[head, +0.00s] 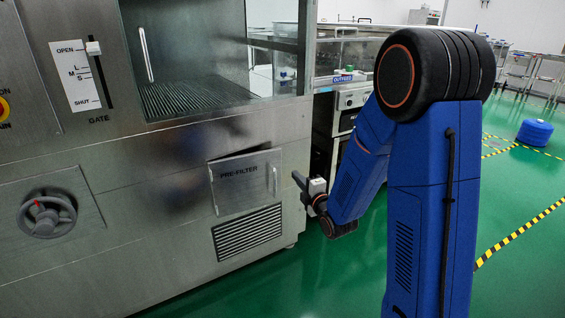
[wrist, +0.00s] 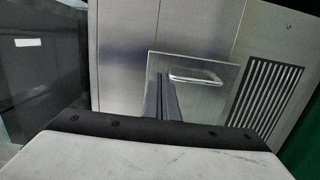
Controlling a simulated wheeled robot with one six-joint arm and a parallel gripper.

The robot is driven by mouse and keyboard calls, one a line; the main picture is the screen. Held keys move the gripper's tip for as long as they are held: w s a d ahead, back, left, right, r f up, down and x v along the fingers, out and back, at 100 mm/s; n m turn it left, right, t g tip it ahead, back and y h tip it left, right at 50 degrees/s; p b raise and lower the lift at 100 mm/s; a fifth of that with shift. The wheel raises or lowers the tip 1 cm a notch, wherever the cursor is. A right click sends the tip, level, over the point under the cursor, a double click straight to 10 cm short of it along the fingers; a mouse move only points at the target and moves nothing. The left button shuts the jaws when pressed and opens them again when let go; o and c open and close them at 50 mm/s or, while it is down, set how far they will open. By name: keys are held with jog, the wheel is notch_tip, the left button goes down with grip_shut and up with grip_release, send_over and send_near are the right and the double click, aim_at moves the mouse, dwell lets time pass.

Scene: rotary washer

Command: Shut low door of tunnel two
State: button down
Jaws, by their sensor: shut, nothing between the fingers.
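A low steel door marked PRE-FILTER (head: 238,185) sits in the lower front of the washer in the head view. It looks slightly ajar, with a dark gap along its top edge, and its upright bar handle (head: 274,180) is on the right side. The door (wrist: 215,98) and its handle (wrist: 195,77) also show in the wrist view. My gripper (head: 298,180) is shut and empty, just right of the door in the head view. Its fingers (wrist: 160,98) overlap the door in the wrist view; contact cannot be told. No tunnel number is readable.
A louvred vent (head: 248,232) lies below the door. A handwheel (head: 46,213) and a gate slider (head: 93,48) are on the washer's left. A bench unit (head: 345,105) stands behind my gripper. Green floor (head: 340,275) is clear in front.

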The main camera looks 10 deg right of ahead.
aim_at(279, 155)
jog(key=w+a, duration=0.1)
jog(key=w, duration=0.3)
jog(key=w+a, duration=0.1)
jog(key=w, duration=0.4)
jog(key=w+a, duration=0.1)
jog(key=w, duration=0.3)
jog(key=shift+w, duration=0.35)
jog(key=w, duration=0.3)
jog(key=shift+a, duration=0.2)
jog(key=shift+w+r, duration=0.25)
jog(key=shift+w, duration=0.15)
